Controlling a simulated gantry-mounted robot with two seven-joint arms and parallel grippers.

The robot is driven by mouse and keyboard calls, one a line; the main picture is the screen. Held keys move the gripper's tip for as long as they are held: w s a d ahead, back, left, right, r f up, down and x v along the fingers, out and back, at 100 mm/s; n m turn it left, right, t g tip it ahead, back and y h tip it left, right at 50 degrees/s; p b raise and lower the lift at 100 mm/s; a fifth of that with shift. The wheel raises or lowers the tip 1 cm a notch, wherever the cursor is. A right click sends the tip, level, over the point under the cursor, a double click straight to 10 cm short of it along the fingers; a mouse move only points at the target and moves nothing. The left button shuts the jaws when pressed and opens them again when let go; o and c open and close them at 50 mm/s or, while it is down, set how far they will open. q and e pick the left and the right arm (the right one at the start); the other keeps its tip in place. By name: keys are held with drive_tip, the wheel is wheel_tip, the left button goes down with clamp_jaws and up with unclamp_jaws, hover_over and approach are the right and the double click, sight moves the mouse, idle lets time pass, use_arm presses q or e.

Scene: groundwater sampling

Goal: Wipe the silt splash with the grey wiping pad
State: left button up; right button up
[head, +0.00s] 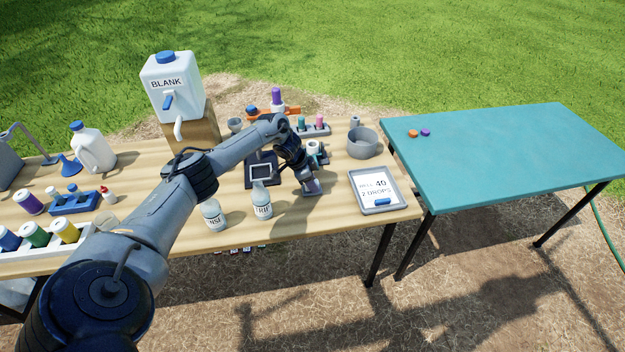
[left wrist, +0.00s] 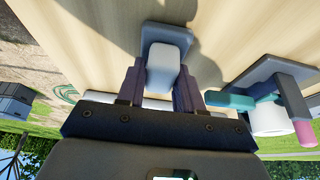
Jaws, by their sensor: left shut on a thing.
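The grey wiping pad (left wrist: 168,33) has a flat blue-grey base and a pale raised grip. My left gripper (left wrist: 160,85) is shut on that grip, one finger on each side, in the left wrist view. In the head view my left gripper (head: 311,184) points down near the front edge of the wooden table, right of two small labelled bottles. The pad is mostly hidden by the fingers there, and I cannot tell whether it touches the wood. I cannot make out the silt splash in either view. My right gripper is not in view.
A tray with a written card (head: 374,191) lies right of the gripper. A labelled bottle (head: 262,203) stands close left. A grey cup (head: 362,142) and a rack with a white roll (left wrist: 268,118) are nearby. The teal table (head: 500,155) on the right is mostly clear.

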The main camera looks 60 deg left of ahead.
use_arm(q)
drive_tip(key=r+p, duration=0.1)
drive_tip(key=r, duration=0.1)
drive_tip(key=w+r+p, duration=0.1)
drive_tip(key=shift+d+r, duration=0.15)
drive_tip(key=shift+r, duration=0.25)
drive_tip(key=shift+p+v, duration=0.95)
drive_tip(key=shift+p, duration=0.3)
wheel_tip(320, 180, up, 2)
drive_tip(key=shift+w+d+r+p, duration=0.1)
drive_tip(key=shift+w+p, duration=0.1)
drive_tip(key=shift+p, duration=0.9)
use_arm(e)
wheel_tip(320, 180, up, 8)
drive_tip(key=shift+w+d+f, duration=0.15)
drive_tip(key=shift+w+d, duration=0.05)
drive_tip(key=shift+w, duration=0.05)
use_arm(q)
drive_tip(key=shift+d, duration=0.1)
